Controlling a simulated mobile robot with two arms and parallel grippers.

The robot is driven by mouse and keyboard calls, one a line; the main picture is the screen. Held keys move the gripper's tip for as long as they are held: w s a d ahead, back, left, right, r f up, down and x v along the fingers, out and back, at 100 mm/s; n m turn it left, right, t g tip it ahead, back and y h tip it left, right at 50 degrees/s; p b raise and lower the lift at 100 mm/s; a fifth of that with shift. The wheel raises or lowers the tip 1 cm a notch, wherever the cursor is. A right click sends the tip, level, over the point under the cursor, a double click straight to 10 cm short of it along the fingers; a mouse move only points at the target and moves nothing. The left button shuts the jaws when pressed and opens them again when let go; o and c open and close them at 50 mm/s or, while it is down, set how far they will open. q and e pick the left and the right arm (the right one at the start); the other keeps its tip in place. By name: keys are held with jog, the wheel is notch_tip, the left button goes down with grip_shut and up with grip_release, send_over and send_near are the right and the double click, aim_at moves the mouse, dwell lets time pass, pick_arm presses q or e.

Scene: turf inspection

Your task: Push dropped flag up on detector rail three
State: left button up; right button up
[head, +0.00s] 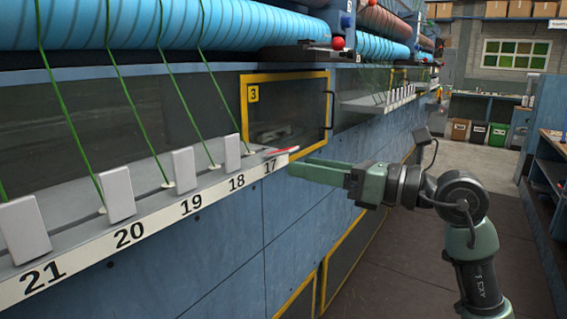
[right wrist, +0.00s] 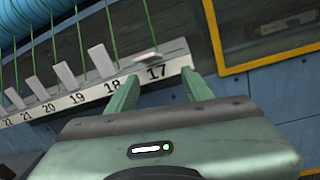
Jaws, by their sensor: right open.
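The detector rail (head: 150,222) is a grey ledge with a white number strip, running along the left side of the head view beside a yellow "3" sign. Upright pale flags stand near 18 (head: 232,152), 19 (head: 184,170), 20 (head: 117,193) and 21 (head: 24,228). At 17 the dropped flag (head: 283,151) lies low, with a red edge showing; in the right wrist view it lies flat (right wrist: 145,57). My green right gripper (head: 297,170) is open and empty, its fingertips close to the rail's end by 17. Contact cannot be told. My left gripper is out of view.
A yellow-framed window (head: 325,118) with a black handle sits just behind the rail end. Green threads slope up from the rail to blue rolls (head: 240,25). Another rail (head: 375,105) lies farther back.

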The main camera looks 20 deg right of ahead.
aim_at(285, 150)
jog(key=shift+n+t+h, duration=0.6)
jog(key=shift+h, duration=0.2)
jog(key=s+r, duration=0.2)
jog(key=r, duration=0.1)
jog(key=shift+s+a, duration=0.35)
jog(key=shift+s, duration=0.05)
jog(key=x, duration=0.1)
jog(key=p+x, duration=0.1)
jog(key=x, duration=0.1)
jog(key=d+p+x, duration=0.1)
jog(key=x, duration=0.1)
jog(key=shift+w+f, duration=0.2)
jog(key=shift+w, duration=0.15)
jog(key=shift+w+a, duration=0.2)
jog(key=shift+w, duration=0.1)
jog(key=shift+a, duration=0.25)
jog(key=shift+a+r, duration=0.1)
jog(key=shift+a, duration=0.2)
jog(key=shift+w, duration=0.1)
jog(key=shift+c, duration=0.6)
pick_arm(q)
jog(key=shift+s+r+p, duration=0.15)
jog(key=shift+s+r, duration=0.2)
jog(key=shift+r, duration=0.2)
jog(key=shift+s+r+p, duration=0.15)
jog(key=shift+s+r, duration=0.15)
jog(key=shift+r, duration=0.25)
pick_arm(e)
jog(key=shift+w+d, duration=0.1)
grip_shut()
